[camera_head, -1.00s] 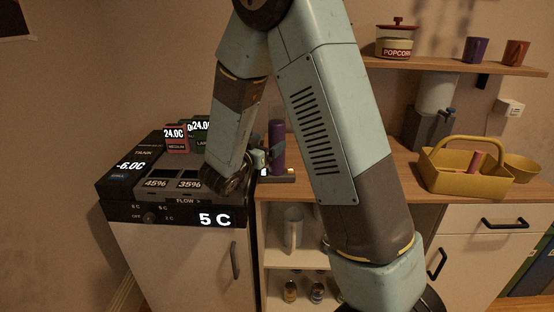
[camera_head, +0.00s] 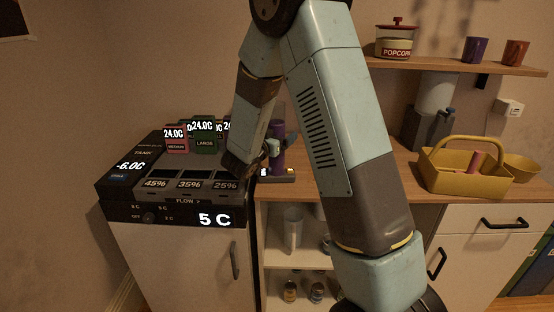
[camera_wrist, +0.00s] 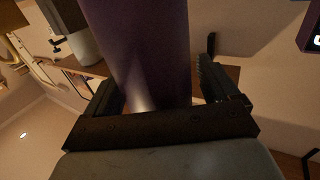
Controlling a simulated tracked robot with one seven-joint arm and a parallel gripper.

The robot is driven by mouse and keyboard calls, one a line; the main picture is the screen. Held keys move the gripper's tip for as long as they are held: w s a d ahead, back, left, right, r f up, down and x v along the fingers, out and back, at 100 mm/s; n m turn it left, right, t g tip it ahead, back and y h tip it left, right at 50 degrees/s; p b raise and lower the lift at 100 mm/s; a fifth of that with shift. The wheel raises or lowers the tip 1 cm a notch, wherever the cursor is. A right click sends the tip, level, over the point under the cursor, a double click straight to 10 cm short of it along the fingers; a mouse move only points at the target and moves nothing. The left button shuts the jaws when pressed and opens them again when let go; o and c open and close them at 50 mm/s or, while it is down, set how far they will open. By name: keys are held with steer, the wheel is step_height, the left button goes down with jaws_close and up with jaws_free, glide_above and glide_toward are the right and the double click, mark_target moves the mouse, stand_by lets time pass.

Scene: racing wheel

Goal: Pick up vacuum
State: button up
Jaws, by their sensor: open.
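The vacuum appears to be the purple upright cylinder (camera_head: 279,155) on the counter, just right of the black machine. In the wrist view the purple cylinder (camera_wrist: 145,50) fills the space between the two open fingers of my gripper (camera_wrist: 165,85). One finger is on each side. A gap shows between the cylinder and the right finger; contact on the left is unclear.
The black machine (camera_head: 175,212) with lit readouts and red and green cartridges (camera_head: 204,140) stands left. A yellow basket (camera_head: 465,178) and bowl (camera_head: 521,168) are on the right counter. A shelf (camera_head: 470,66) holds a popcorn pot (camera_head: 397,42) and two cups. Lower shelves hold jars.

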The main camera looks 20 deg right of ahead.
steer(key=c, duration=1)
steer(key=shift+r, duration=0.1)
steer(key=shift+c, duration=0.2)
